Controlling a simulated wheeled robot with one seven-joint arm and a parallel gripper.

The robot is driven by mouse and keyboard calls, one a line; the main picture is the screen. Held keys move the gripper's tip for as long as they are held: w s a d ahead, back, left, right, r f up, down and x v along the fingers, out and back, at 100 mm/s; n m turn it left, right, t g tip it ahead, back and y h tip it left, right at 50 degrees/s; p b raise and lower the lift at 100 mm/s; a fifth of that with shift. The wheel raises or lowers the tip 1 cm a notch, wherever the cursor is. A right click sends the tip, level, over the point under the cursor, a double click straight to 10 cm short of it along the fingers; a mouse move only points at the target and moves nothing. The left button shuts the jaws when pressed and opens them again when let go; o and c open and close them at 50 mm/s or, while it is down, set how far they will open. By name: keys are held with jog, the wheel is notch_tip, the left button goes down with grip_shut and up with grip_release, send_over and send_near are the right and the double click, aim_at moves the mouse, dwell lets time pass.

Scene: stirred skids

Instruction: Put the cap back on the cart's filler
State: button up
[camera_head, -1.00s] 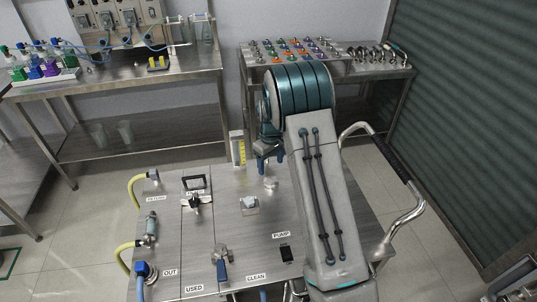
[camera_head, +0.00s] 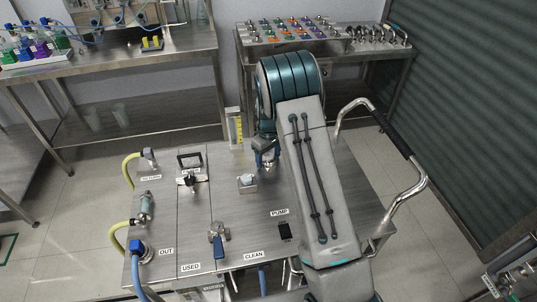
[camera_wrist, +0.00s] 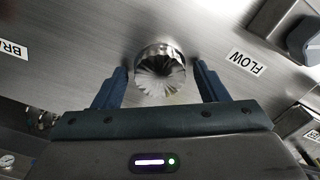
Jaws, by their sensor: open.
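A round, shiny metal piece with a fluted face, which looks like the cap (camera_wrist: 160,77), is on the cart's steel top in the wrist view. It lies between the two blue fingers of my gripper (camera_wrist: 163,88), with a gap on each side. I cannot tell from these views whether it sits on the filler or on the bare top. In the head view my gripper (camera_head: 266,160) points down just above the cart top (camera_head: 225,205), and my arm hides part of the cart's right side. No separate open filler neck is clearly visible.
A black handle (camera_head: 190,161), a blue-handled valve (camera_head: 217,235) and a pump switch (camera_head: 285,231) are also on the cart. A yellow-marked gauge (camera_head: 234,128) stands at its back edge.

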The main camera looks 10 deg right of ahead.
aim_at(269, 158)
jog(key=shift+c, duration=0.3)
jog(key=c, duration=1)
jog(key=shift+c, duration=0.2)
jog(key=shift+r, duration=0.2)
jog(key=shift+r, duration=0.35)
jog(key=shift+r+p, duration=1.1)
jog(key=shift+r, duration=1)
